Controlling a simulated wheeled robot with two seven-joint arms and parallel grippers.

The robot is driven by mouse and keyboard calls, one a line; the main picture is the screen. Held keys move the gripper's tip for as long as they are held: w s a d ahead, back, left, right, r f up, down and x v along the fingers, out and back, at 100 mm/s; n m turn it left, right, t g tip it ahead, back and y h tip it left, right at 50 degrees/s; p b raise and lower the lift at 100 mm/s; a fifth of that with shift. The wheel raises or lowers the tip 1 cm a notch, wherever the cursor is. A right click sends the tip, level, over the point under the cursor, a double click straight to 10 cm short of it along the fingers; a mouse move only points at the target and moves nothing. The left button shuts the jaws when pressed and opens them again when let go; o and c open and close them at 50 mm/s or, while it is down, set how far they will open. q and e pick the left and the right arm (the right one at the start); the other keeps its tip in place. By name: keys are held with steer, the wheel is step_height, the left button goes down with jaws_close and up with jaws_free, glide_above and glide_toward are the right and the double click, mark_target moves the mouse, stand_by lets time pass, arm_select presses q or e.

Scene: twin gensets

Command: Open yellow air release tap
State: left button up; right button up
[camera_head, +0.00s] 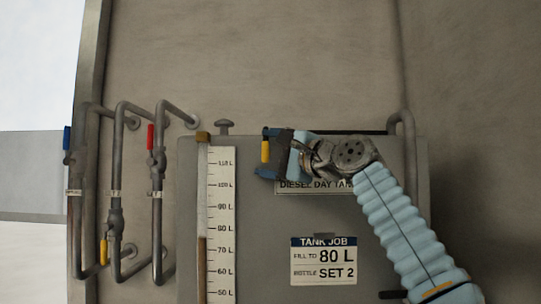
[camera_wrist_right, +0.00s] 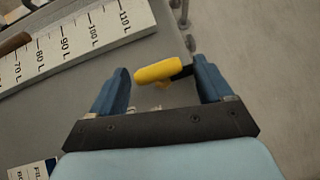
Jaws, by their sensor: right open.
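A yellow tap handle (camera_head: 265,151) shows near the top of the grey diesel day tank, right of the level scale. In the wrist view the yellow handle (camera_wrist_right: 158,71) lies crosswise between the fingertips, with a dark stem at its right end. My right gripper (camera_head: 268,154) is open around it, one blue finger above and one below in the head view. In the wrist view, gaps show between the handle and both fingers of the right gripper (camera_wrist_right: 161,74). Whether the handle is level with the tips in depth is hard to tell. My left gripper is not in view.
The grey tank (camera_head: 260,230) bears a white litre scale (camera_head: 221,225) and a tank job sign (camera_head: 323,262) reading 80 L, set 2. Pipes at left carry a blue handle (camera_head: 67,138), a red handle (camera_head: 150,137) and another yellow handle (camera_head: 103,252). Bare wall lies above.

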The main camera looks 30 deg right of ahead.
steer(key=b+v, duration=0.4)
steer(key=v, duration=0.9)
steer(key=shift+s, duration=0.35)
steer(key=shift+d, duration=0.15)
